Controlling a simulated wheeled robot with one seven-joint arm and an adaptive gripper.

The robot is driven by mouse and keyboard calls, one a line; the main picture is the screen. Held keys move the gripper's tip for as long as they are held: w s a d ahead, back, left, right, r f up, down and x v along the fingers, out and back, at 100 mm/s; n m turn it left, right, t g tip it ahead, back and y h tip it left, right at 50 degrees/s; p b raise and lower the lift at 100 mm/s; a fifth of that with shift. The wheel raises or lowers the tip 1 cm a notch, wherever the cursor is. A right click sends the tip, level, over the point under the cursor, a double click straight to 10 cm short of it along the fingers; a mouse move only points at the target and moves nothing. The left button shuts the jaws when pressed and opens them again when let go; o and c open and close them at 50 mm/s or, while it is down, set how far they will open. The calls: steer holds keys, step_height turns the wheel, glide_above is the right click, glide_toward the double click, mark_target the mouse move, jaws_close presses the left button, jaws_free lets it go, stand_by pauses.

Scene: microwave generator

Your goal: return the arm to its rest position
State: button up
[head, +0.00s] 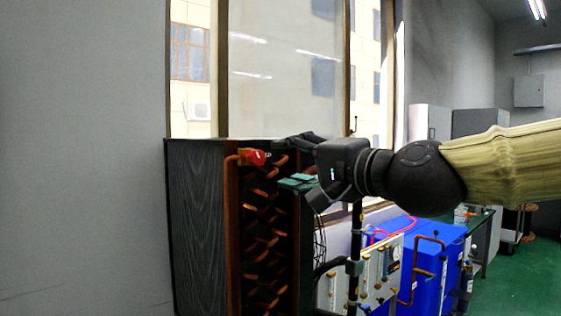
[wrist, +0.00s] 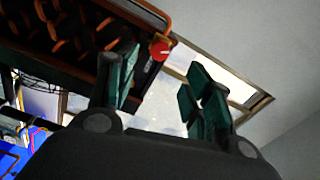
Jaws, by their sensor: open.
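My arm, in a tan sleeve, reaches in from the right edge of the head view. My black gripper (head: 291,166) is at its end, with green pads, in front of the upper part of the coil unit (head: 200,225). In the wrist view my gripper (wrist: 163,83) has its two green-padded fingers apart, with nothing between them. A red valve handle (head: 252,156) sits on a copper pipe, just left of my fingers. It also shows beyond the left finger in the wrist view (wrist: 160,50). It looks clear of the pads, but the exact gap is unclear.
Bent copper tubes (head: 262,225) line the unit's open side. A black post (head: 355,260), a gauge panel (head: 375,275) and a blue machine (head: 435,265) stand below and right of my gripper. A window (head: 290,75) is behind. Green floor (head: 520,275) is open at right.

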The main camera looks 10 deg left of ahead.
steer(key=shift+s+d, duration=0.2)
steer(key=shift+d, duration=0.1)
